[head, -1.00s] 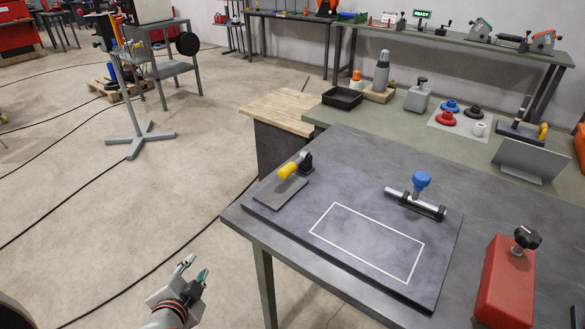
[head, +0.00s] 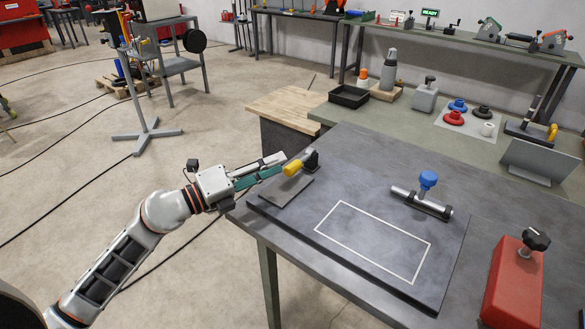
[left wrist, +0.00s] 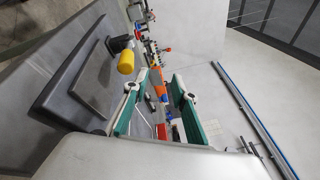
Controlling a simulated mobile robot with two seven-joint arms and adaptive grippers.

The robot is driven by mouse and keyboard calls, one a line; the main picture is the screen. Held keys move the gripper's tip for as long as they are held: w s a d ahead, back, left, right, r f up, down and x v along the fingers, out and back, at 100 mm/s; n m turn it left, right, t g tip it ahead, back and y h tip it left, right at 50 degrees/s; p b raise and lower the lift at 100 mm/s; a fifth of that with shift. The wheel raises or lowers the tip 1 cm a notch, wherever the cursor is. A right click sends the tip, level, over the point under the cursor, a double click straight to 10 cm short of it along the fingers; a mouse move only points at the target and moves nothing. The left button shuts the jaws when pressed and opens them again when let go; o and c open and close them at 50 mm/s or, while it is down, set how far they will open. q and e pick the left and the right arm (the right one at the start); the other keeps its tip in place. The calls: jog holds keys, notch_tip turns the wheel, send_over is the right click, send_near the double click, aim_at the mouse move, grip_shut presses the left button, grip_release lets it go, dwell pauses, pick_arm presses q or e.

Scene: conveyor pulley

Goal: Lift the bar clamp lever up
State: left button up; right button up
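A lever with a yellow grip (head: 291,169) lies low, nearly flat, pointing front-left from its black clamp body (head: 311,159). It sits at the left of the dark board (head: 345,187). My left gripper (head: 281,163) is open and empty, its fingertips close beside the yellow grip. In the left wrist view the gripper (left wrist: 157,86) shows a wide gap between its green fingers. The yellow grip (left wrist: 126,62) is there left of the fingers, outside the gap; contact cannot be told. My right gripper is not in view.
A small grey plate (head: 286,190) lies before the clamp. A blue knob (head: 428,180) on a metal bar stands at the board's right. A red block with a black knob (head: 513,280) is on the table at right. The white-outlined area (head: 372,241) is empty.

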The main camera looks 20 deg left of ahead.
aim_at(292, 168)
pick_arm(q)
jog(key=f, duration=0.1)
jog(key=w+a+f+g+y, duration=0.1)
jog(key=a+f+m+g, duration=0.1)
jog(key=f, duration=0.1)
jog(key=shift+w+a+y, duration=0.1)
jog(key=shift+w+y, duration=0.3)
jog(key=shift+x, duration=3.85)
grip_shut()
